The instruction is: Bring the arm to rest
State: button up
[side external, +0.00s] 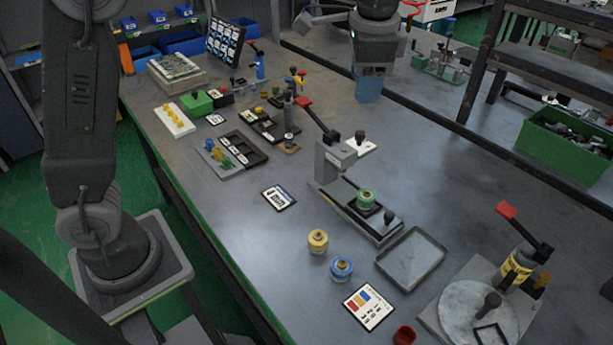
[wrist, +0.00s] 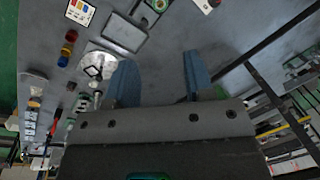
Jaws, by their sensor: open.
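My gripper (side external: 368,97) hangs at the back of the workbench in the side external view, its grey body above blue fingers. From that side the fingers overlap, and their height over the bench is hard to tell. In the wrist view my gripper (wrist: 160,62) shows two blue fingers standing well apart, with nothing between them. The valve fixture (side external: 338,165) with its red-tipped lever and a green-topped round part (side external: 367,199) stand on the bench, apart from my gripper.
A yellow part (side external: 318,241), a blue part (side external: 341,267), an empty grey tray (side external: 412,258) and a round plate fixture (side external: 477,312) are at the front right. Small fixtures and boards fill the back left. A dark shelf frame (side external: 485,60) stands behind the bench.

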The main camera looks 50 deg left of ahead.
jog(key=s+a+r+n+t+h, duration=0.15)
jog(key=s+a+n, duration=0.35)
jog(key=s, duration=0.7)
jog(key=s+a+f+n+t, duration=0.2)
jog(key=s+f, duration=0.4)
jog(key=s, duration=0.5)
jog(key=shift+a+f+n+t, duration=0.4)
jog(key=shift+a+t, duration=0.05)
jog(key=shift+a, duration=0.3)
